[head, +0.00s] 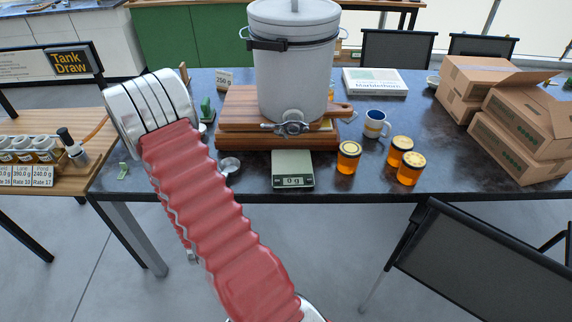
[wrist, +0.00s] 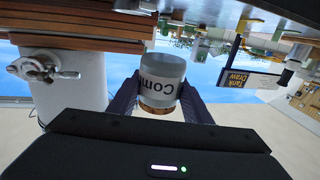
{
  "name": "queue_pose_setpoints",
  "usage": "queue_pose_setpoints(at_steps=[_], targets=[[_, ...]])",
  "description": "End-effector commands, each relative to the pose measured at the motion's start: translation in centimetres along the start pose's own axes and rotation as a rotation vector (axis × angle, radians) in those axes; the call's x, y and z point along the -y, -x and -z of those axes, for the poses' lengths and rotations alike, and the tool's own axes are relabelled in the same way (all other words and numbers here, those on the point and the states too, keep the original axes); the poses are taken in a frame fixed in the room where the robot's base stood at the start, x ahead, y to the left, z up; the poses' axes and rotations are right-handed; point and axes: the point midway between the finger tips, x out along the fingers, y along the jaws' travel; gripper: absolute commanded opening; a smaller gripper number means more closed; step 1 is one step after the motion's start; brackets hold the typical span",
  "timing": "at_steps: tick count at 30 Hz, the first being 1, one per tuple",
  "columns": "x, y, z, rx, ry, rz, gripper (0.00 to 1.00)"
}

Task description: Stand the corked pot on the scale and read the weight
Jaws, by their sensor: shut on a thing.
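The corked pot (wrist: 163,72) is a small greyish pot with a white label reading "Com", the rest out of sight. It shows upside down in the wrist view, with its brown cork towards my gripper's body. My gripper (wrist: 160,88) is shut on it, one dark finger on each side. In the head view neither the gripper nor the pot can be seen; my red-sleeved arm reaches up to the left. The scale (head: 293,170) stands empty at the table's front edge, its display reading 0 g.
A large white tank (head: 293,75) with a tap (head: 292,125) stands on wooden boards (head: 230,143) behind the scale. Amber jars (head: 348,158) and a mug (head: 376,124) stand right of it. A small metal dish (head: 229,165) lies left. Cardboard boxes (head: 520,115) fill the right end.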

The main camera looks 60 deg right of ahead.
Motion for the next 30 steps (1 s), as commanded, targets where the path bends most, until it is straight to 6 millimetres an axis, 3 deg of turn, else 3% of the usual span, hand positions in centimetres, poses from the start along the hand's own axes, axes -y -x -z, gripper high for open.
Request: queue_pose_setpoints(at_steps=[1,6,9,13,18,30], targets=[[-2.5,-0.1,-0.6,0.002,0.001,-0.061,0.08],[-10.1,0.6,-2.1,0.001,0.002,-0.256,0.08],[-14.3,1.6,-2.8,0.001,0.001,-0.367,0.08],[-18.4,3.0,-3.3,0.000,0.000,-0.479,0.08],[-20.7,3.9,-3.5,-0.001,-0.001,-0.544,0.08],[-20.9,3.7,-3.5,-0.002,-0.002,-0.547,0.08]])
